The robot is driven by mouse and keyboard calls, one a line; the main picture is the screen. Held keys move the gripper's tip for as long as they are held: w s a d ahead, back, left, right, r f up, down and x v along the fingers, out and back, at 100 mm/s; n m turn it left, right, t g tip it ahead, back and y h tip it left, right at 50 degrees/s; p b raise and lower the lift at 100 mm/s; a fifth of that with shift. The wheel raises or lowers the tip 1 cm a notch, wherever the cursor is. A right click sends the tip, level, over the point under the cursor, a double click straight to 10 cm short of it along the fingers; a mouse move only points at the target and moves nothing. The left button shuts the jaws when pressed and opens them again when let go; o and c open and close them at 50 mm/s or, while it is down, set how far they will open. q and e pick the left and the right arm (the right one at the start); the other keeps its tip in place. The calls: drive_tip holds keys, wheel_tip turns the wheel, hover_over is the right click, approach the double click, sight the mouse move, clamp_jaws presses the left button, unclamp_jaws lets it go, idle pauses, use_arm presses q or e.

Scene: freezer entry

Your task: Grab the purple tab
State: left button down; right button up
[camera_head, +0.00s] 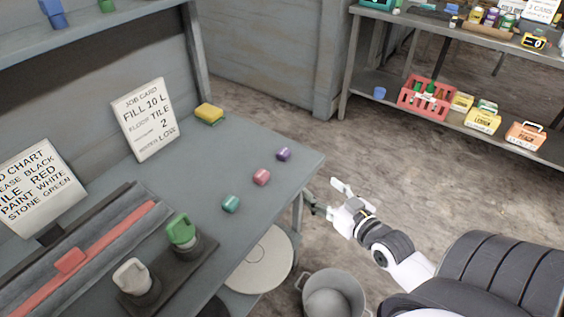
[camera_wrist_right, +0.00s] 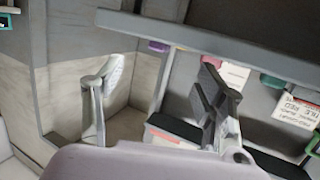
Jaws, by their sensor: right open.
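The purple tab (camera_head: 284,154) sits on the grey table top near its far right corner. It also shows in the right wrist view as a small purple block (camera_wrist_right: 158,46). A pink-red tab (camera_head: 262,177) and a teal tab (camera_head: 231,204) sit nearer along the same edge. My right gripper (camera_head: 325,196) is open and empty, beyond the table's right edge and apart from the purple tab. In the right wrist view its two fingers (camera_wrist_right: 162,78) are spread wide. My left gripper is not in view.
The grey table (camera_head: 240,148) holds a yellow sponge (camera_head: 209,113), a job card (camera_head: 146,119), and green-topped (camera_head: 182,231) and white-topped items (camera_head: 133,277) at the front. A bucket (camera_head: 333,296) stands on the floor. A shelf unit (camera_head: 400,85) with a red crate (camera_head: 427,98) stands at back right.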

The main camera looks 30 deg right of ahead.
wheel_tip(320, 180, up, 3)
approach(285, 153)
drive_tip(key=w, duration=0.3)
drive_tip(key=shift+w+f+t+p, duration=0.15)
drive_tip(key=shift+f+t+p, duration=0.25)
drive_tip(key=shift+w+d+f, duration=0.1)
drive_tip(key=shift+w+f, duration=0.1)
drive_tip(key=shift+w, duration=0.8)
drive_tip(key=shift+w+f, duration=0.25)
drive_tip(key=shift+w, duration=0.8)
drive_tip(key=shift+w+d+f, duration=0.1)
drive_tip(key=shift+w+f, duration=0.1)
drive_tip(key=shift+w, duration=0.8)
drive_tip(key=shift+s, duration=0.1)
drive_tip(key=c, duration=1.2)
